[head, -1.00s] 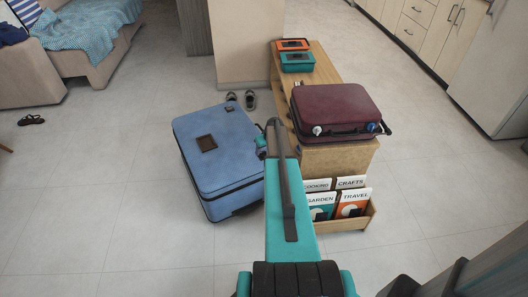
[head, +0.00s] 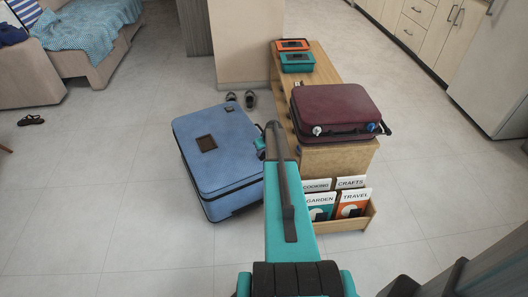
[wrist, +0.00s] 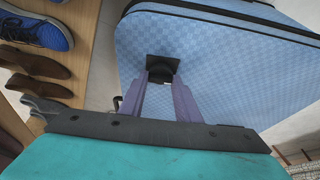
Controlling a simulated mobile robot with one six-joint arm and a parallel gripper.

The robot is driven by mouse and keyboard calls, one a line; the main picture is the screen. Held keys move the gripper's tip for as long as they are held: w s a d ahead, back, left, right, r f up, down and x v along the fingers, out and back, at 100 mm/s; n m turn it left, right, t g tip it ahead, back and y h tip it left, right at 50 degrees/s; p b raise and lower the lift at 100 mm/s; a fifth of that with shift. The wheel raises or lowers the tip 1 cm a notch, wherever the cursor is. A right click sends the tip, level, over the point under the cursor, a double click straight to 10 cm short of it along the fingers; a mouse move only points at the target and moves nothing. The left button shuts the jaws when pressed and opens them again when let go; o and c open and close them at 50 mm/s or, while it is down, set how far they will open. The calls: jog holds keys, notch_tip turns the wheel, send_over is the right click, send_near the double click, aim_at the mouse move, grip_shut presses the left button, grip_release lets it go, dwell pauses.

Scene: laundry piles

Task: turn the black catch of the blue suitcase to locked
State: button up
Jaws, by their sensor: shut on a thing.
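The blue suitcase (head: 222,160) stands on the floor left of the wooden bench in the head view. In the wrist view its blue checked side (wrist: 225,60) fills the upper right. The black catch (wrist: 162,60) is a dark square plate with a dark knob on that side. My gripper (wrist: 161,80) is shut on the catch's knob, with one finger on each side. Which way the catch is turned I cannot tell, as the fingers partly cover it. In the head view my arm hides most of the gripper and the catch.
The wooden bench (head: 322,72) holds a maroon suitcase (head: 335,108), an orange box (head: 292,44) and a teal box (head: 298,62). A rack with books stands at its near end. Shoes (wrist: 35,62) lie close by in the wrist view. Floor left of the blue suitcase is clear.

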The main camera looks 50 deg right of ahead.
jog(key=shift+m+h, duration=0.3)
jog(key=shift+m, duration=0.1)
jog(key=shift+a+m+g+h, duration=0.1)
jog(key=shift+m+g+h, duration=0.4)
jog(key=shift+m, duration=1.4)
jog(key=m, duration=0.2)
jog(key=m+g+h+b, duration=0.1)
jog(key=m, duration=0.1)
jog(key=shift+w+m, duration=0.2)
jog(key=shift+m, duration=0.1)
jog(key=m+g+b, duration=0.1)
jog(key=m, duration=0.1)
jog(key=m+g, duration=0.1)
jog(key=m, duration=0.1)
jog(key=shift+w+m+h+b, duration=0.1)
jog(key=shift+m+h+b, duration=0.3)
jog(key=shift+m+g+b, duration=0.55)
jog(key=shift+m+g, duration=0.25)
jog(key=shift+m, duration=1.2)
jog(key=o, duration=1)
jog(key=shift+o, duration=0.2)
